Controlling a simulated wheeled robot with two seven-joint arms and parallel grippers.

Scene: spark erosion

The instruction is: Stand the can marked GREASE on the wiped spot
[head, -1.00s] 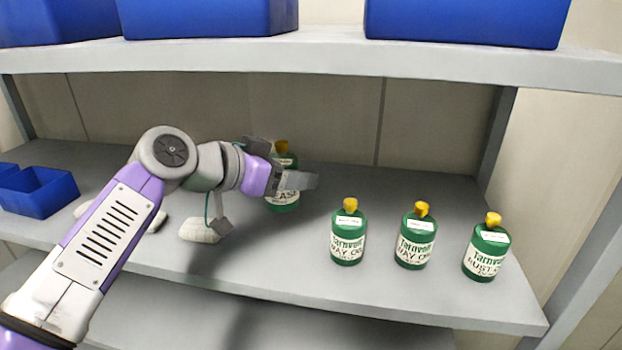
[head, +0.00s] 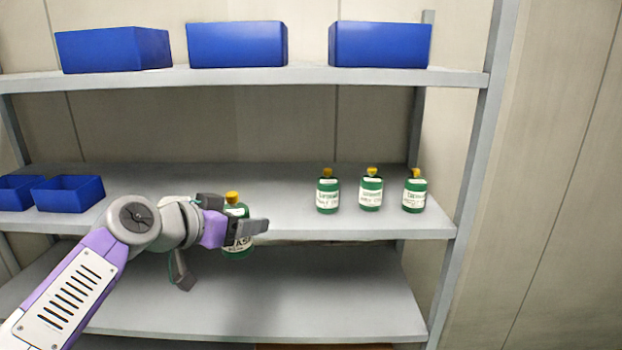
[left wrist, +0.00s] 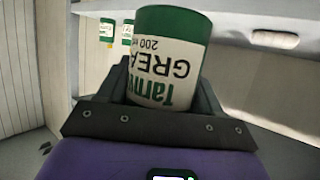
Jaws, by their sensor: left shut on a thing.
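My left gripper (head: 236,228) is shut on a green can with a yellow cap and a white label, the GREASE can (head: 236,211). In the head view the can is upright in front of the middle shelf's front edge, partly hidden by the fingers. In the left wrist view the can (left wrist: 170,60) sits between the jaws (left wrist: 160,105), and its label reads GREA, upside down. My right gripper is not in view.
Three similar green cans (head: 370,193) stand in a row at the right of the middle shelf (head: 285,205). Two blue bins (head: 68,193) stand at its left. Blue bins (head: 237,45) line the upper shelf. The lower shelf (head: 330,300) looks empty.

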